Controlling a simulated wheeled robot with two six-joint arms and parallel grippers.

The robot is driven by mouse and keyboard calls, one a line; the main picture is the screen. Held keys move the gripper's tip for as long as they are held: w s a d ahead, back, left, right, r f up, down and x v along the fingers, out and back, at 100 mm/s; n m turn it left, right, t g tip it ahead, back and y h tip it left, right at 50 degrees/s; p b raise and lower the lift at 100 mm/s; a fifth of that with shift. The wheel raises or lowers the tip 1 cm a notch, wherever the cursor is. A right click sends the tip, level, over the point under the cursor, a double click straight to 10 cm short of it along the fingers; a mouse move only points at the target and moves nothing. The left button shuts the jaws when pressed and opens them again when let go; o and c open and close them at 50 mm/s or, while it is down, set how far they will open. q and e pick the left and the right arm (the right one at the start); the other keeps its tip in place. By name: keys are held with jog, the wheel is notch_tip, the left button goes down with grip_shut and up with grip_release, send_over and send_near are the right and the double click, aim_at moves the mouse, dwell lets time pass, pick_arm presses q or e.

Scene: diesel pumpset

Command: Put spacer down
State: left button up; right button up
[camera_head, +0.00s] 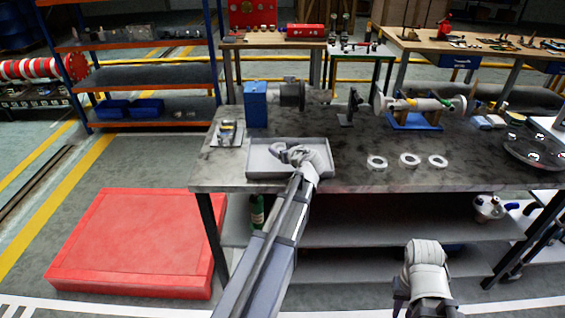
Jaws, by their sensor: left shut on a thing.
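My left gripper (281,151) is over the shallow grey tray (259,172) near the front left of the workbench. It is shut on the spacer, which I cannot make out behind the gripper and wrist. I cannot tell whether the spacer touches the tray floor. My right arm is low in front of the bench, and its wrist shows at the bottom right. The state of its jaws (403,292) is unclear.
Three white rings (410,160) lie on the workbench (350,178) right of the tray. A blue box (255,105) stands behind the tray. A shaft on a blue stand (415,122) is farther right. A red platform (140,240) lies on the floor at left.

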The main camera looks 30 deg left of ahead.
pick_arm(q)
jog(key=shift+f+b, duration=1.95)
jog(key=shift+r, duration=0.15)
jog(key=o, duration=1.3)
jog(key=shift+r, duration=0.1)
jog(key=p+v, duration=0.5)
jog(key=v, duration=0.7)
